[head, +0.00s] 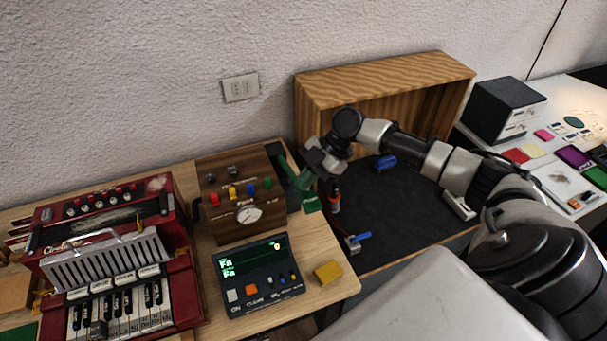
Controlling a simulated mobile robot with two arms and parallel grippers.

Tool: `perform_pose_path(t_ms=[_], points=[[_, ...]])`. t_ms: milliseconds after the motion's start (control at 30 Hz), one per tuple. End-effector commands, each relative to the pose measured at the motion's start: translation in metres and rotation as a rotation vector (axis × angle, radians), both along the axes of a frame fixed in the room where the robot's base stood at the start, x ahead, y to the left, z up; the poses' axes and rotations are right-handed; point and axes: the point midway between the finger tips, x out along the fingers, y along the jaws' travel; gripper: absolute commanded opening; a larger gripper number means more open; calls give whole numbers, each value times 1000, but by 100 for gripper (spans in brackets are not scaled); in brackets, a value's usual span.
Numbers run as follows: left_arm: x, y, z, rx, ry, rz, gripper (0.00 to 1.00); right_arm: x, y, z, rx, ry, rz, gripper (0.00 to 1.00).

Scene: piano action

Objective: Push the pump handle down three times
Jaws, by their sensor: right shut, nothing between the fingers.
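The pump is a wooden box with a round gauge (249,214) and coloured knobs, standing left of the middle of the head view. A green handle (289,169) slopes from its right side. My right gripper (312,178) is shut and empty at the lower right end of the handle and partly overlaps it in the picture. I cannot tell whether it touches the handle. My left gripper is not in view.
A red accordion (110,250) stands left of the pump. A dark display unit (257,275) and a yellow block (327,272) lie in front. An open wooden case (390,80) stands behind my right arm. A dark mat (405,235) holds small parts.

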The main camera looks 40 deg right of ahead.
Motion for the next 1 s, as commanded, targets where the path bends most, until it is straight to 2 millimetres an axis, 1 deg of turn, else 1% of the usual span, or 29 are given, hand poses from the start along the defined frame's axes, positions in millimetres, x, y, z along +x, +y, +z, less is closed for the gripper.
perform_pose_path(t_ms=[1000], points=[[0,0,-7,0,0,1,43,-6,2,-13,0,5,3,0]])
